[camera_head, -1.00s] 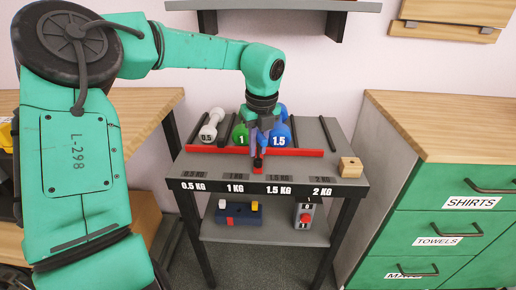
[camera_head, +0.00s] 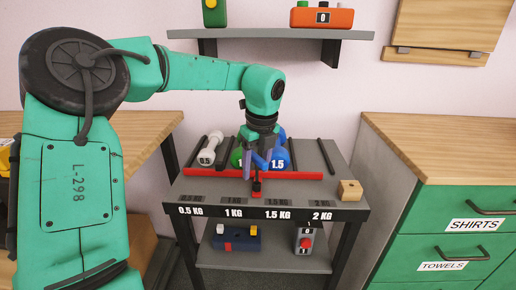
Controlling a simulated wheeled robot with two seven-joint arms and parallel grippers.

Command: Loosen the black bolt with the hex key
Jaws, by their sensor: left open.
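A small black piece (camera_head: 257,187), perhaps the black bolt, stands at the front middle of the grey stand in the head view, with a red part around its foot. It is too small to tell for sure. I cannot make out a hex key. My left gripper (camera_head: 258,165) is open just above and behind the black piece, its blue-violet fingers pointing down, with nothing clearly between them. Its fingers partly cover the green dumbbell (camera_head: 237,157) and lie beside the blue dumbbell (camera_head: 280,160). My right gripper is not in view.
The grey stand (camera_head: 325,188) has a raised red bar (camera_head: 215,172) and black dividers. A white dumbbell (camera_head: 211,147) sits left, a wooden block (camera_head: 350,190) right. Below are a blue box (camera_head: 237,242) and a grey switch box (camera_head: 305,241). A green cabinet (camera_head: 440,225) stands right.

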